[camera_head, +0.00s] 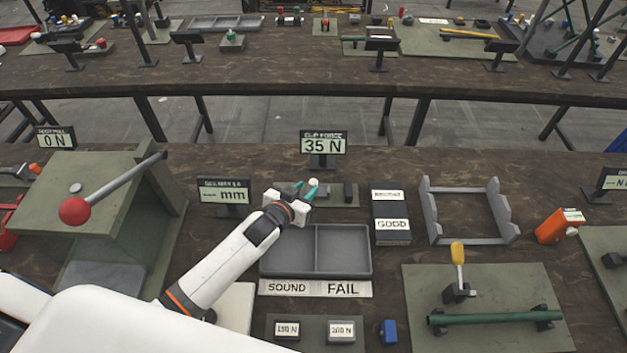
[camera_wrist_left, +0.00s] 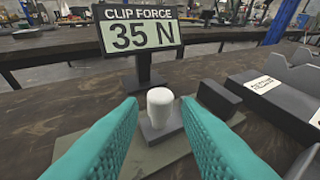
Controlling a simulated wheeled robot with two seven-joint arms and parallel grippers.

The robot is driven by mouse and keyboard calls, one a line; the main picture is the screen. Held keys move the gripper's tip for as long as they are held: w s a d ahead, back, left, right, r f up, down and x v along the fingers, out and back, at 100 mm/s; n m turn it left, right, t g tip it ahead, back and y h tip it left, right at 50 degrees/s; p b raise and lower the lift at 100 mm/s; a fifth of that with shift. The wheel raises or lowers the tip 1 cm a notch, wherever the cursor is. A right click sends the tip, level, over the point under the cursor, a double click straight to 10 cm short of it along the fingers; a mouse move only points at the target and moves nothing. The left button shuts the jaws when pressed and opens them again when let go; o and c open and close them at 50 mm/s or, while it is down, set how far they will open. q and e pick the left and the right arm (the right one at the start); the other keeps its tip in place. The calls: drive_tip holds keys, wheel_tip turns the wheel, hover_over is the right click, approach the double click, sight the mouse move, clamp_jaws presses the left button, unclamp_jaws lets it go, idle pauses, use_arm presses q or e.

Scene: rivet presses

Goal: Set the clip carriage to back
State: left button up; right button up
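The clip force station has a green plate (camera_head: 332,200) with a grey carriage (camera_wrist_left: 160,132) on it, topped by a rounded white knob (camera_wrist_left: 160,106). A dark block (camera_wrist_left: 216,99) stands to the right of the knob; it also shows in the head view (camera_head: 347,190). Behind stands the clip force display (camera_head: 323,143), reading 35 N. My left gripper (camera_head: 307,189) is open, its teal fingers spread on either side of the knob in the left wrist view (camera_wrist_left: 160,125). No contact with the knob can be made out. My right gripper is not in view.
A grey two-compartment tray (camera_head: 315,272) with SOUND and FAIL labels lies in front of the station. A black box marked GOOD (camera_head: 390,222) and a grey cradle (camera_head: 468,241) stand to the right. A press with a red-balled lever (camera_head: 75,211) stands left.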

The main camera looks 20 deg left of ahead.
sight(311, 185)
use_arm(q)
drive_tip(key=shift+x, duration=2.55)
drive_tip(key=shift+c, duration=0.3)
clamp_jaws()
